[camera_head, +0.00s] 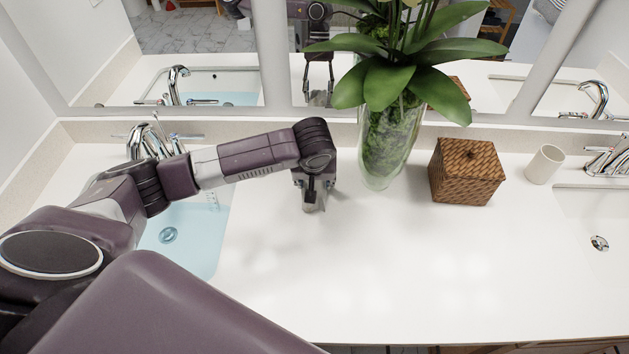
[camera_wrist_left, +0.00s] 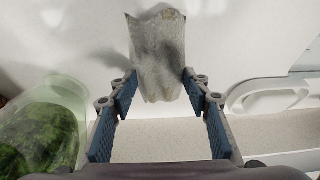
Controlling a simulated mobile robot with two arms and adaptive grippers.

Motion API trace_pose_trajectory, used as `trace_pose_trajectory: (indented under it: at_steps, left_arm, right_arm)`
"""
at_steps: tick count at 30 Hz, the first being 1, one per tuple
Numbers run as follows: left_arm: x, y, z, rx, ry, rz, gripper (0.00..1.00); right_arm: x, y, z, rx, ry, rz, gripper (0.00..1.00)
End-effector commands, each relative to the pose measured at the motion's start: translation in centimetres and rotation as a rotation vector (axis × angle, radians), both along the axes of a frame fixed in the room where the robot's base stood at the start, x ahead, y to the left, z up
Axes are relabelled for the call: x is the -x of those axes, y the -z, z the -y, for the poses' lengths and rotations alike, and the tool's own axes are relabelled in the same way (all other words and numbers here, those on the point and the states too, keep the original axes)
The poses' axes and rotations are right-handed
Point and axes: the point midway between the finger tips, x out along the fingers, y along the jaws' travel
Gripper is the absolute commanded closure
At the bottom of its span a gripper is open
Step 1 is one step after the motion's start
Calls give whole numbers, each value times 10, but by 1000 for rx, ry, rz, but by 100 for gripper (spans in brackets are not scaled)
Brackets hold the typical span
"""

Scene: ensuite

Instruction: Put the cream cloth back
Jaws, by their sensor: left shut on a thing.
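The cream cloth (camera_wrist_left: 157,55) looks greyish and crumpled in the left wrist view, at the fingertips of my left gripper (camera_wrist_left: 158,85). The gripper is shut on it, and the fingers stand some way apart on either side of it. In the head view my left gripper (camera_head: 314,192) points down over the white counter, left of the glass vase. Only a small grey bit of the cloth (camera_head: 313,206) shows below it there. I cannot tell whether the cloth touches the counter. My right gripper is not in view.
The glass vase (camera_head: 388,150) with a leafy plant stands close right of my gripper. Further right are a woven box (camera_head: 467,172) and a cream cup (camera_head: 545,164). Sinks lie at both sides, with mirrors behind. The counter's front middle (camera_head: 400,270) is clear.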

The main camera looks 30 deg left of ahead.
Motion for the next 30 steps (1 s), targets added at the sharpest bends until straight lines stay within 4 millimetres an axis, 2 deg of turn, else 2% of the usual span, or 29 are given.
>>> trace_pose_trajectory:
  at_steps: [13,14,18,26,30]
  left_arm:
    - [0,9,0,1,-1,1,75]
    - [0,9,0,1,-1,1,54]
    - [0,9,0,1,-1,1,38]
    - [0,8,0,1,-1,1,38]
    - [1,0,2,2,2,3,38]
  right_arm:
    - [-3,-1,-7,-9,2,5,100]
    - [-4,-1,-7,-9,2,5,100]
    - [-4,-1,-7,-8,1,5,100]
    - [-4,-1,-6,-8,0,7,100]
    - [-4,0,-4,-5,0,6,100]
